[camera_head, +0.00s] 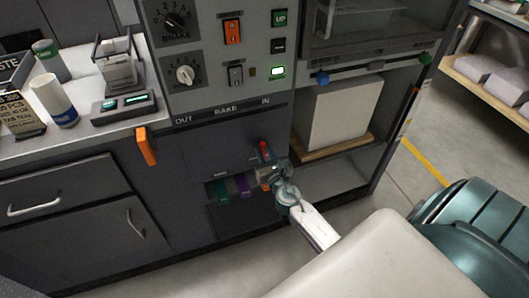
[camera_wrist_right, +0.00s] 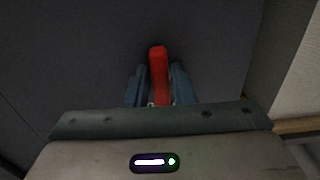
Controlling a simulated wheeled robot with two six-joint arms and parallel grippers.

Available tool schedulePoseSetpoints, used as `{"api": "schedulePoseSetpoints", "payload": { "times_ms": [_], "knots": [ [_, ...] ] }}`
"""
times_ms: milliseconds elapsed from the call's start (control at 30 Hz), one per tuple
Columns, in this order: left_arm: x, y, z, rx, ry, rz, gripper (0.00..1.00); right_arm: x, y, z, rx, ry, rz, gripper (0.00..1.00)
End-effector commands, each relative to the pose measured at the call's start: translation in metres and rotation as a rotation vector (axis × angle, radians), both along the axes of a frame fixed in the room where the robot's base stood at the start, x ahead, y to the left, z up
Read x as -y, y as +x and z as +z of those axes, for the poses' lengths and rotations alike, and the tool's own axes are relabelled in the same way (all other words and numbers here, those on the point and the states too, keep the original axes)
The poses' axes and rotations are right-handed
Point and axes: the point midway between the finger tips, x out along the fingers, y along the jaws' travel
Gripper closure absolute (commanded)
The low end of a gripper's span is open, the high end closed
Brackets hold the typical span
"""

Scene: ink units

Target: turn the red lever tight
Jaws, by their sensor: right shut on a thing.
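My left gripper is not in view.
Below left of the lever is a slot with green and purple units (camera_head: 242,184). An orange handle (camera_head: 146,146) hangs at the counter's edge. A white stack (camera_head: 335,112) sits on a wooden board in the open bay to the right. Grey floor lies right of the machine.

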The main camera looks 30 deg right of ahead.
Motion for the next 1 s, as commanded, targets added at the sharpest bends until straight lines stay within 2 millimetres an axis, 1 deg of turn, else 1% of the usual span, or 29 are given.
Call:
{"api": "schedulePoseSetpoints", "payload": {
  "times_ms": [167,333,400,667,1000],
  "knots": [
    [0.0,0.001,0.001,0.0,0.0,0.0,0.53,0.0,0.0,-0.001,0.008,0.033,0.0,1.0],
    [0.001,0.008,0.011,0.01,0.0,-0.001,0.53,0.001,0.0,-0.002,0.027,0.113,0.0,1.0],
    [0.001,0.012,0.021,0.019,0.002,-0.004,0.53,0.001,0.0,-0.002,0.039,0.161,0.0,1.0],
    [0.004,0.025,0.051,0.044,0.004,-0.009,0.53,0.003,-0.001,-0.003,0.094,0.39,0.001,1.0],
    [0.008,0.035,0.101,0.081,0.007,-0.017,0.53,0.005,-0.001,-0.005,0.169,0.704,0.0,1.0]
  ]
}}
